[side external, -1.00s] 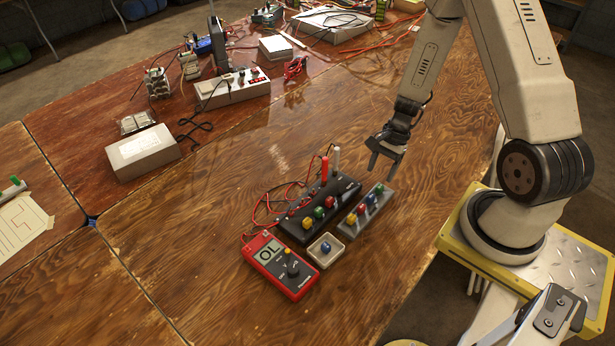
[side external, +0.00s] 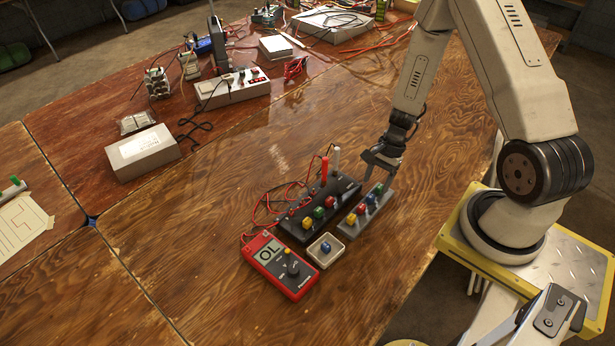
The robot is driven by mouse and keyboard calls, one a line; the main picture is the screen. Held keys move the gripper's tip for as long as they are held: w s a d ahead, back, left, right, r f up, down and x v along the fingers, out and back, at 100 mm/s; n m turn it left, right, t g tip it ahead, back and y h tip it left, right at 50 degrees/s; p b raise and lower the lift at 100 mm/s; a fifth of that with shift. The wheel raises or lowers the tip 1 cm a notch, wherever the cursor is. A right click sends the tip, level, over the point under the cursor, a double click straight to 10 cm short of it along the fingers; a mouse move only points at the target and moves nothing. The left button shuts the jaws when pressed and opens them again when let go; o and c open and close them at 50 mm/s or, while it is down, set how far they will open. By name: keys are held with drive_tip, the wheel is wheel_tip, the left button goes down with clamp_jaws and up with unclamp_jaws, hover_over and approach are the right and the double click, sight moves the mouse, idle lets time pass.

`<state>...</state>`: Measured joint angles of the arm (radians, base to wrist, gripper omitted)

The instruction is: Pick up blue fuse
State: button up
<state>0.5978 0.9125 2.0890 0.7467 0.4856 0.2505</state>
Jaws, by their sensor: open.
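A blue fuse (side external: 371,199) stands in the grey rack (side external: 349,233), in a row with a yellow fuse (side external: 351,219), a red fuse (side external: 361,208) and a green fuse (side external: 378,188). Another blue fuse (side external: 326,247) lies in a small pale tray (side external: 318,259) in front of the black fuse block (side external: 348,186). My gripper (side external: 377,174) is open and empty, pointing down over the far end of the grey rack. Its fingers are close above the green fuse and behind the blue one. I cannot tell whether they touch anything.
The black block holds several coloured fuses, with a red probe (side external: 324,169) and a white probe (side external: 336,159) upright at its far end. A red multimeter (side external: 281,266) reading OL lies at the front left. The wooden table is clear to the rack's right.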

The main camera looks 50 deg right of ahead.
sight(371, 196)
drive_tip(key=shift+x, duration=2.25)
drive_tip(key=shift+d, duration=0.1)
clamp_jaws()
